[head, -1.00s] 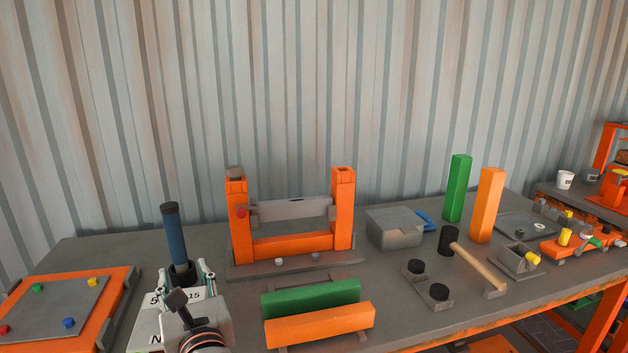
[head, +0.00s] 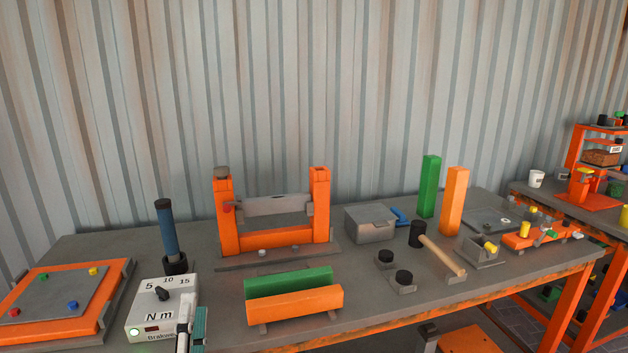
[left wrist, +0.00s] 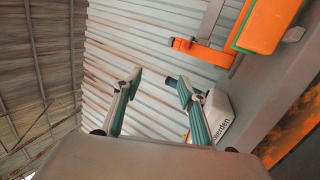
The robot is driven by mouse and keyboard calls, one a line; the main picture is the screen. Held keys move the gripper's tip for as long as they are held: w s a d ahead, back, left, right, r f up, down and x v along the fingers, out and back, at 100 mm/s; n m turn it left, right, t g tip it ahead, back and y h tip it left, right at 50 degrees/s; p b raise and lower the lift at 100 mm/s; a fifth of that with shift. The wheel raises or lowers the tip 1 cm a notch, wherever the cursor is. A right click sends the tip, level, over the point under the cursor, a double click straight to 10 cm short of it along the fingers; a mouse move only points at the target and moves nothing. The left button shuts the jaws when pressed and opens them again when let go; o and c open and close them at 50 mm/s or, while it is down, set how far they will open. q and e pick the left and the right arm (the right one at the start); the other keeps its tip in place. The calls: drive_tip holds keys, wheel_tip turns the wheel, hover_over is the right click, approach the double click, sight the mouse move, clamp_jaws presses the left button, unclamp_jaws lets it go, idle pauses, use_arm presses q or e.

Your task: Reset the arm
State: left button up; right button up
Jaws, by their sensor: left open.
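My left gripper (head: 192,312) shows at the bottom edge of the head view, in front of the white torque box (head: 150,322) marked 5, 10, 15 and N m. In the left wrist view its two fingers (left wrist: 160,80) are spread apart with nothing between them. Most of my left arm is below the head picture. A blue-handled tool (head: 168,235) stands upright in a black socket behind the torque box, apart from the gripper. My right gripper is in neither view.
The grey workbench (head: 385,308) carries an orange frame (head: 228,228), green (head: 290,282) and orange (head: 295,303) bars, a grey box (head: 370,225), a mallet (head: 440,254) and two upright posts. An orange-edged board (head: 115,290) lies at left. A corrugated wall stands behind.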

use_arm(q)
drive_tip(key=s+d+f+m+g+h, duration=0.2)
drive_tip(key=s+f+m+h, duration=0.1)
drive_tip(key=f+m, duration=0.35)
drive_tip(key=s+d+f+m+g+h+p, duration=0.1)
drive_tip(key=s+d+f+m+g+h, duration=0.15)
drive_tip(key=f+m, duration=0.45)
drive_tip(key=s+d+f+m+g+h, duration=0.1)
drive_tip(key=s+f+m+g+h, duration=0.15)
drive_tip(key=f+m, duration=0.4)
drive_tip(key=s+a+f+m+g+y, duration=0.1)
drive_tip(key=s+a+f+m+g, duration=0.1)
drive_tip(key=s+f, duration=0.3)
drive_tip(key=s+a+f+m+g, duration=0.2)
drive_tip(key=s+f, duration=0.3)
drive_tip(key=f, duration=0.6)
drive_tip(key=shift+s+a+f+g+y+p, duration=0.25)
drive_tip(key=shift+a+g+y+p, duration=0.15)
drive_tip(key=shift+g, duration=0.4)
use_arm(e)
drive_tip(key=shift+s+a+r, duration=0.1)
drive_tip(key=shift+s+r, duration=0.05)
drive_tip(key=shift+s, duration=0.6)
